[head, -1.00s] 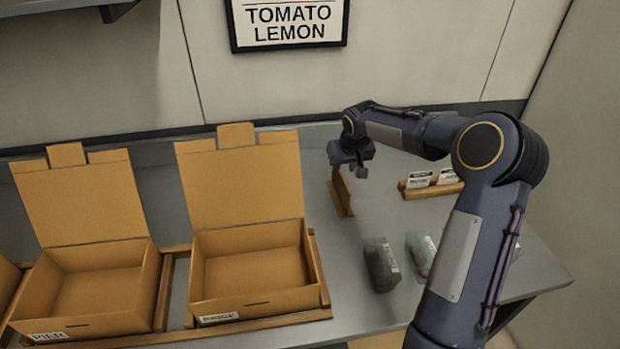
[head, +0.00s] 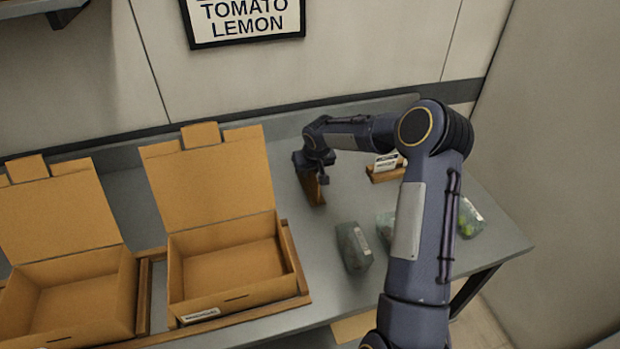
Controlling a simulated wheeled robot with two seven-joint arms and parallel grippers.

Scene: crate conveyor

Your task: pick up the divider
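The divider (head: 314,192) is a thin brown board standing on the grey table, right of the nearer open box. Its upper part is hidden behind my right gripper (head: 313,174). That gripper points down at the top of the divider, and its fingers overlap the board's upper edge in the picture. The view is too small to show whether the fingers are closed on it. My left gripper is not in view.
Two open cardboard boxes (head: 230,303) sit in wooden frames at left. Clear bags (head: 353,248) (head: 470,218) lie to the right of the divider. A wooden card holder (head: 380,176) stands behind my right arm. Bare table surrounds the divider.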

